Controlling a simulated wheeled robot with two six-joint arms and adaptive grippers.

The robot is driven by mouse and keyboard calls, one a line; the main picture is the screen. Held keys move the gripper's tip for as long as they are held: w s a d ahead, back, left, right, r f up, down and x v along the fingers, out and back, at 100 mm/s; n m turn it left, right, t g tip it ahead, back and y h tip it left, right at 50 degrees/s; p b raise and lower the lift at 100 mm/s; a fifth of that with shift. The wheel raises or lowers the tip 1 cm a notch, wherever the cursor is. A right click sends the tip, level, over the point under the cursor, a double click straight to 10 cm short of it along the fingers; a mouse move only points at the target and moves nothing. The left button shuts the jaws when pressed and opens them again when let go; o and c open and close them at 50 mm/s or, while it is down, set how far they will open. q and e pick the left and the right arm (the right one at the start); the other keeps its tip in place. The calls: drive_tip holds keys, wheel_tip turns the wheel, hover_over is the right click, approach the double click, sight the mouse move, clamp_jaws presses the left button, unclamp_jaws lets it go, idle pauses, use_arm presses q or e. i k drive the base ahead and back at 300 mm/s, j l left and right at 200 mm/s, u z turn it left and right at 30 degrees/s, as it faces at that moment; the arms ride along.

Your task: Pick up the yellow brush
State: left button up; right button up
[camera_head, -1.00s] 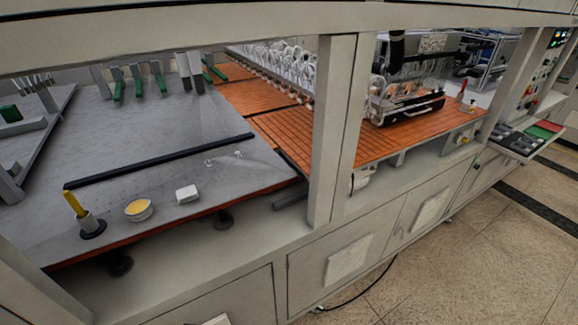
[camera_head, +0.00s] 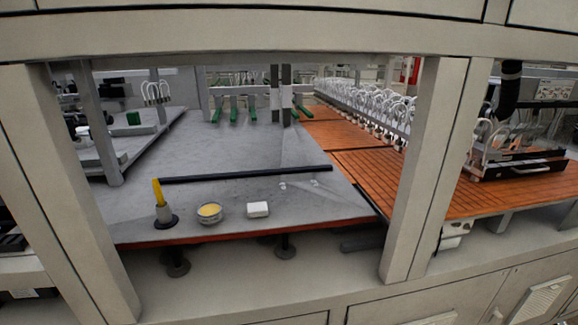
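A yellow brush (camera_head: 158,193) stands almost upright, with its lower end in a small grey holder on a round black base (camera_head: 166,220). It is near the front left corner of the grey table (camera_head: 230,150). A small bowl with yellow contents (camera_head: 209,212) and a white block (camera_head: 258,209) are to its right. Neither of my grippers shows in this view.
A grey post (camera_head: 85,215) of the frame rises left of the brush, and another post (camera_head: 425,180) stands to the right. A black bar (camera_head: 245,174) lies behind the brush. Orange slatted surfaces (camera_head: 400,175) extend to the right.

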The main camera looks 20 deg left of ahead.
sight(155, 183)
drive_tip(key=u, duration=1.55)
